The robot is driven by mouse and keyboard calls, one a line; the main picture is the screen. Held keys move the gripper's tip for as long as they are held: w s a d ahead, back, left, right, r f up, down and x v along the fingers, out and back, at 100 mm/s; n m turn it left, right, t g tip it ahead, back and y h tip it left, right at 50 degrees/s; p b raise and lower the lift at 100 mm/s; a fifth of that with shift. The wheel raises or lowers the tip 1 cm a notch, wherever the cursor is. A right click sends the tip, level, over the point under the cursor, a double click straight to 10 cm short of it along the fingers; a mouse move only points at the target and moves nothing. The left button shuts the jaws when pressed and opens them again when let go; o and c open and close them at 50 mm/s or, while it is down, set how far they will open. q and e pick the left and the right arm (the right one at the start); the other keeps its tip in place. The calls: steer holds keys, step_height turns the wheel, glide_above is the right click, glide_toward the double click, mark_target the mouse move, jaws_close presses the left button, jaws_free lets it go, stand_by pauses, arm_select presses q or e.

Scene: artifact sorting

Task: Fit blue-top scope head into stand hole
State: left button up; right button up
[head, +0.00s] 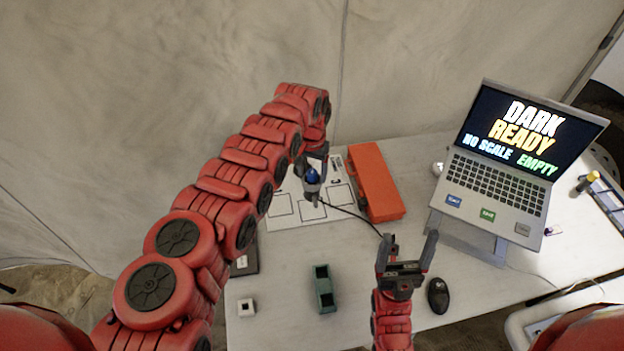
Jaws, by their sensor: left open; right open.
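The blue-top scope head (312,177) shows at the end of my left arm, over the white printed sheet. Its blue cap is up and a dark cable trails to the right. My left gripper (313,165) is open at the scope head, with its fingers close to the blue top; contact is too small to tell. A dark green block (323,289) with recesses in its top stands at the front middle of the table. I cannot tell for sure that it is the stand. My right gripper (408,248) is open and empty, low over the table's front.
An orange-red case (376,181) lies right of the sheet (284,209). A laptop (495,183) on a riser stands at the right. A black mouse (438,295) is near my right gripper. A small white block (246,307) with a dark opening sits front left.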

arm_select(q)
jaws_close()
stand_by(0.3)
stand_by(0.3)
